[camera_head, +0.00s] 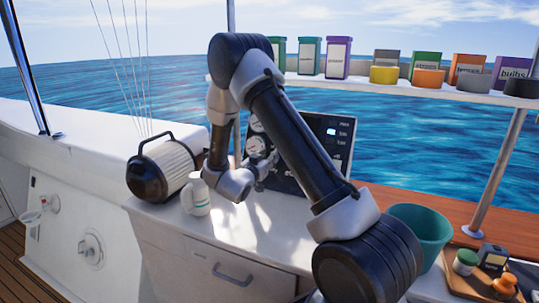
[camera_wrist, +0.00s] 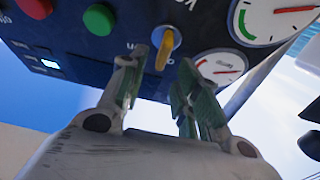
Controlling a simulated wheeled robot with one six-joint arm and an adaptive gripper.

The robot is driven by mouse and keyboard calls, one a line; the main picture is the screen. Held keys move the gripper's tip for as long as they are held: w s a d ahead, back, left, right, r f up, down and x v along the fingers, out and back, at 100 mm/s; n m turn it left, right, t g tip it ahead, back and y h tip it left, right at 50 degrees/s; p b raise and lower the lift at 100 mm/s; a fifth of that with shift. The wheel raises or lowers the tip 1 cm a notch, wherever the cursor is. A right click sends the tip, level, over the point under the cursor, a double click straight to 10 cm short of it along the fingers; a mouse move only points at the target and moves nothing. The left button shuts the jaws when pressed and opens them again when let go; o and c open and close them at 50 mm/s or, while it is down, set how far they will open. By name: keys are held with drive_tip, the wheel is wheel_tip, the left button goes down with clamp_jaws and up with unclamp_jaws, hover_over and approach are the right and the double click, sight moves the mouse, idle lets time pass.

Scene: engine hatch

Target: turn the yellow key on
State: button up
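The yellow key (camera_wrist: 165,50) sits in a round blue-and-grey switch on the dark control panel (camera_wrist: 75,45). In the wrist view its long side runs nearly up and down, leaning slightly. My gripper (camera_wrist: 162,66) is open, with one finger on each side of the key's lower end. The fingers look apart from the key; I cannot tell how deep they reach. In the head view my gripper (camera_head: 262,165) is in front of the panel (camera_head: 333,128), and my arm hides the key and much of the panel.
A green button (camera_wrist: 99,19), a red button (camera_wrist: 36,6) and gauges (camera_wrist: 220,67) surround the switch. A teal bucket (camera_head: 424,228) is at right. A shelf (camera_head: 350,84) holds boxes above.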

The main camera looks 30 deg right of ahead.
drive_tip(key=shift+x, duration=1.55)
clamp_jaws()
drive_tip(key=shift+m, duration=0.4)
drive_tip(key=m+g, duration=0.2)
drive_tip(key=m, duration=0.2)
drive_tip(key=m+g, duration=0.2)
drive_tip(key=m, duration=0.3)
drive_tip(key=s+m+g+h, duration=0.1)
drive_tip(key=m+g, duration=0.1)
drive_tip(key=m, duration=0.3)
drive_tip(key=shift+d+f+g, duration=0.15)
drive_tip(key=shift+f+g, duration=0.1)
drive_tip(key=shift+g, duration=0.05)
